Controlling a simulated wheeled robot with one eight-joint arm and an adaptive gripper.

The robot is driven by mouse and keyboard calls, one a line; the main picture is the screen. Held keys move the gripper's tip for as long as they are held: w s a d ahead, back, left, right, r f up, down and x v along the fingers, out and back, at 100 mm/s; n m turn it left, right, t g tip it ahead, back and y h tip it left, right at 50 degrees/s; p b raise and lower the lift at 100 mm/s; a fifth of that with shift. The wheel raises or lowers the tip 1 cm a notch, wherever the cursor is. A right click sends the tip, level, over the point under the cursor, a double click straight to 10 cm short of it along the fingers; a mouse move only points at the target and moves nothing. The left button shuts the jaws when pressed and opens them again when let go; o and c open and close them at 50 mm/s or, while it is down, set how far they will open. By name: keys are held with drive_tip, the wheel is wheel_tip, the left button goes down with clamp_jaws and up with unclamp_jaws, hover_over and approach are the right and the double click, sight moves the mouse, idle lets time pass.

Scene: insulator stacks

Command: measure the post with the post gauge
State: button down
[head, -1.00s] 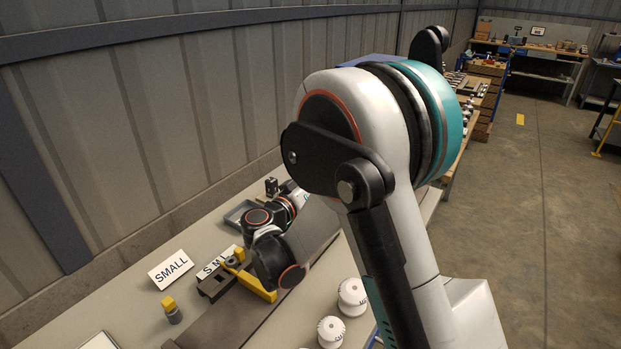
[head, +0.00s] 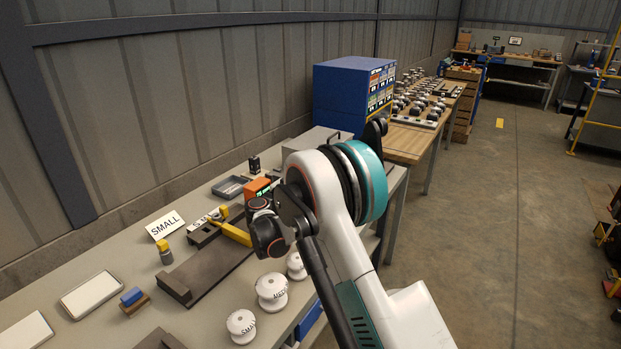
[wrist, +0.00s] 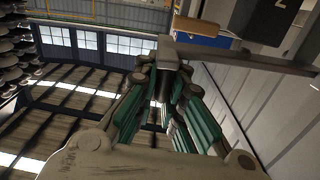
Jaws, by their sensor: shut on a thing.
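My gripper (wrist: 165,95) fills the middle of the wrist view, its green-lined fingers closed around a grey bar-like piece (wrist: 235,58), which looks like the post gauge. The bar sticks out to the right from the fingertips. In the head view my wrist hangs over the bench, and the fingertips are hidden. A yellow bar (head: 237,234) shows just left of my wrist, by a dark grey block (head: 204,236). White spool-shaped insulators (head: 271,291) stand in front of the arm. I cannot tell which thing is the post.
The bench also holds a SMALL sign (head: 165,225), a yellow-topped grey cylinder (head: 165,252), a dark flat plate (head: 208,270), a shallow grey tray (head: 231,187), a white-topped tray (head: 92,294) and an orange device (head: 259,188). A blue drawer cabinet (head: 340,98) stands behind.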

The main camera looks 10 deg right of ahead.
drive_tip(key=shift+f, duration=0.25)
drive_tip(key=c, duration=1.7)
unclamp_jaws()
drive_tip(key=v, duration=1.2)
drive_tip(key=shift+d+r, duration=0.1)
